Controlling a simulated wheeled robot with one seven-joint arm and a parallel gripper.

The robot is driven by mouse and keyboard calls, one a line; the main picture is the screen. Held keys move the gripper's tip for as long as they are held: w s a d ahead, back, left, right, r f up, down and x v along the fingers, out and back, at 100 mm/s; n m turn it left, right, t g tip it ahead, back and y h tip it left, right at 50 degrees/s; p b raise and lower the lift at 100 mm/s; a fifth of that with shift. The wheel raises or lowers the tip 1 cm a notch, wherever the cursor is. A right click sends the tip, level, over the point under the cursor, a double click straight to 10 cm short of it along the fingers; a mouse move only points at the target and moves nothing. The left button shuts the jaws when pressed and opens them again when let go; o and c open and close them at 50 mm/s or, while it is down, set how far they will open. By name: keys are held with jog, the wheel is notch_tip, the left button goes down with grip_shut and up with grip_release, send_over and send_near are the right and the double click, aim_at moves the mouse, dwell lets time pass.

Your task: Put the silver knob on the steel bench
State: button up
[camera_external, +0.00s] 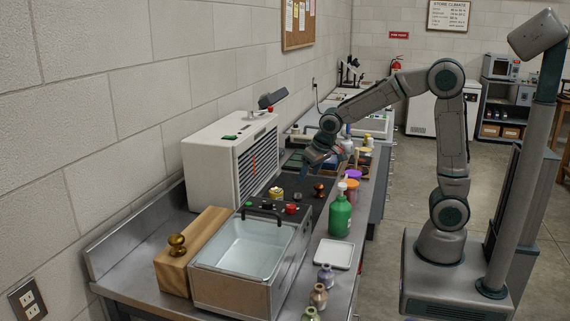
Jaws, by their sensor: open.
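The steel bench (125,247) runs along the left wall with many things on it. I cannot clearly make out a silver knob in this view. A brass-coloured knob (177,244) sits on a wooden block (204,238) at the near left of the bench. A small copper-coloured knob (319,189) stands on the dark surface below my gripper. My gripper (305,174) points down over that dark surface, right of the white machine. It is open, and nothing shows between its fingers, though they are small and dark here.
A box with a pale basin (245,250) stands at the front. A white machine (229,150) stands against the wall. A green bottle (340,215), a white tray (334,254) and small bottles (319,295) line the right edge. Bare steel shows at the near left.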

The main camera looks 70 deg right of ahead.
dwell(0.3)
notch_tip(320, 180, up, 2)
jog(key=n+g+y+b, duration=0.2)
jog(key=n+g+b, duration=0.15)
jog(key=n, duration=1.75)
send_over(298, 193)
jog(key=shift+n+g, duration=0.25)
jog(key=shift+n, duration=0.05)
notch_tip(298, 193, down, 8)
jog(key=shift+w+f+p, duration=0.1)
jog(key=shift+f+p, duration=0.15)
jog(key=shift+p, duration=0.1)
notch_tip(298, 193, down, 5)
jog(key=shift+a+p, duration=0.15)
jog(key=shift+p, duration=0.2)
jog(key=shift+c, duration=0.3)
jog(key=c, duration=1.2)
jog(key=shift+o, duration=0.2)
